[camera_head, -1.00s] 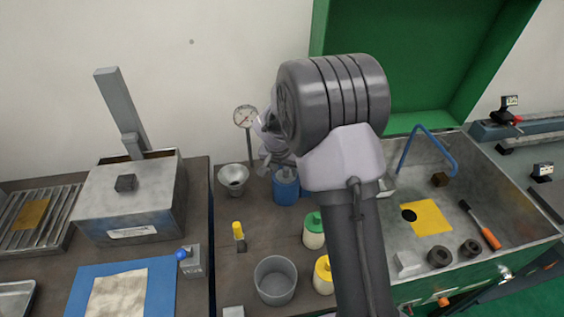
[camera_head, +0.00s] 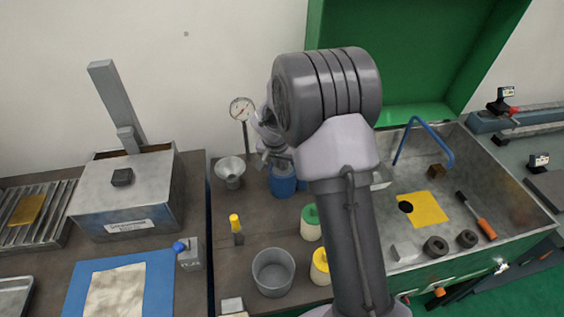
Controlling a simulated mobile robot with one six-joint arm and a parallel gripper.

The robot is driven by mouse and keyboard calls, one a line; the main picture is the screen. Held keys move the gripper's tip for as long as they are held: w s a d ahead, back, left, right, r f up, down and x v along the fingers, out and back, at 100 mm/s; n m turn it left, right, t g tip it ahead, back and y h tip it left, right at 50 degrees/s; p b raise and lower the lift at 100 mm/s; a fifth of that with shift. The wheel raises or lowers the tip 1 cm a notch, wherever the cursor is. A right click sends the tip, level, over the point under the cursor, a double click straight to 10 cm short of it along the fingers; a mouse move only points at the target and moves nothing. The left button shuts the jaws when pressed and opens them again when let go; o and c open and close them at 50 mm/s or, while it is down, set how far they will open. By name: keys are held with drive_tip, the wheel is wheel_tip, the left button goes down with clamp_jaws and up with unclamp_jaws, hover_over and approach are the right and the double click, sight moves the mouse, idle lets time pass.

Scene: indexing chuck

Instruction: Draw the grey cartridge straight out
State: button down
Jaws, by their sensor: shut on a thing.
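My gripper (camera_head: 276,157) is small and partly hidden behind my own arm, just above a blue pot (camera_head: 283,182). Its jaws are shut on a small grey piece at the pot's top. This looks like the grey cartridge, but its shape is mostly hidden. I cannot tell whether the piece is still inside the pot or clear of it. No chuck can be made out.
A funnel (camera_head: 231,170) and a dial gauge (camera_head: 242,110) stand left of the gripper. Green-lidded (camera_head: 311,222) and yellow-lidded (camera_head: 321,265) jars and a grey cup (camera_head: 273,272) stand nearer. A metal tray (camera_head: 470,205) with tools lies right.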

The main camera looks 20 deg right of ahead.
wheel_tip(320, 180, up, 13)
drive_tip(key=p, duration=0.7)
idle(0.5)
